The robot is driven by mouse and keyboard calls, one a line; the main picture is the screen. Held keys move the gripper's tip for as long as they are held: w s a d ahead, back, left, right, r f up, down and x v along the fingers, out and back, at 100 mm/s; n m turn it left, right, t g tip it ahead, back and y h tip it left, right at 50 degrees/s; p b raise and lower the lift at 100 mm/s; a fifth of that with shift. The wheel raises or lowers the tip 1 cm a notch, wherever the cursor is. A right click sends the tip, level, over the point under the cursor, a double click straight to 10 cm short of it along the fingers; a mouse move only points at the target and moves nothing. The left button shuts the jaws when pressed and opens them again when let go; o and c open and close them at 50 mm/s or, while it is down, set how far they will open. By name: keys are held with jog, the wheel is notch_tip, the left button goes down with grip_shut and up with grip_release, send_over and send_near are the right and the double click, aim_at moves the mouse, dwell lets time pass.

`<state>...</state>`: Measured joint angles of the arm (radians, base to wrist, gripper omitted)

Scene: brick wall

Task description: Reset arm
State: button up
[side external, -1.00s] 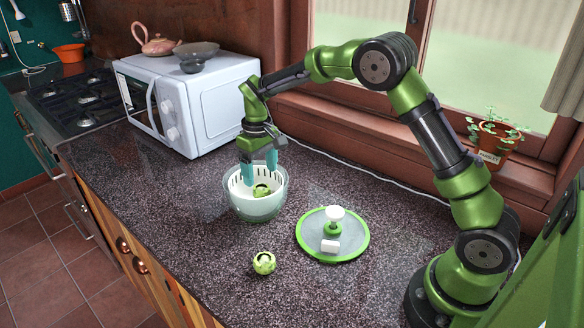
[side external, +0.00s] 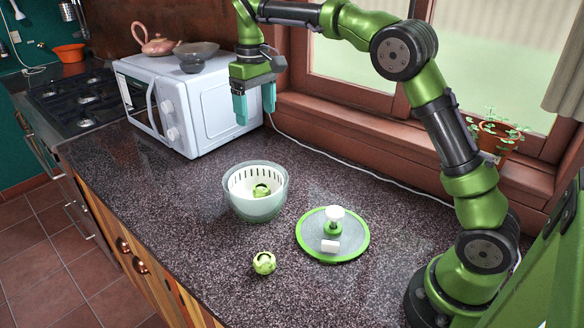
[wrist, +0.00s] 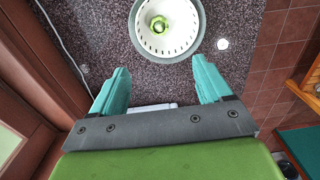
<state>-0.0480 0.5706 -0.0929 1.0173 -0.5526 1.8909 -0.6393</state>
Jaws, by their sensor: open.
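My gripper (side external: 254,104) is open and empty, raised above the counter in front of the white microwave. Its two teal fingers are spread apart in the wrist view (wrist: 162,92). Below it, a pale bowl with a white slotted basket (side external: 240,182) stands on the counter, apart from the gripper. A green ball-like vegetable (side external: 261,190) lies inside the basket. The bowl also shows at the top of the wrist view (wrist: 143,42), with the green piece (wrist: 159,25) in it.
A green-rimmed lid (side external: 350,251) with a white knob lies right of the bowl. Another green vegetable (side external: 264,263) sits near the counter's front edge. A potted plant (side external: 495,140) is on the windowsill.

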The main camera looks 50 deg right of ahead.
jog(key=s+a+m+t+y, duration=0.1)
jog(key=s+m+t, duration=0.1)
jog(key=s, duration=1.1)
jog(key=s+a+f+m+t+y, duration=0.1)
jog(key=s+t, duration=0.4)
jog(key=s, duration=0.8)
jog(key=shift+s+a+m, duration=0.25)
jog(key=shift+a+m, duration=0.25)
jog(key=shift+a, duration=0.2)
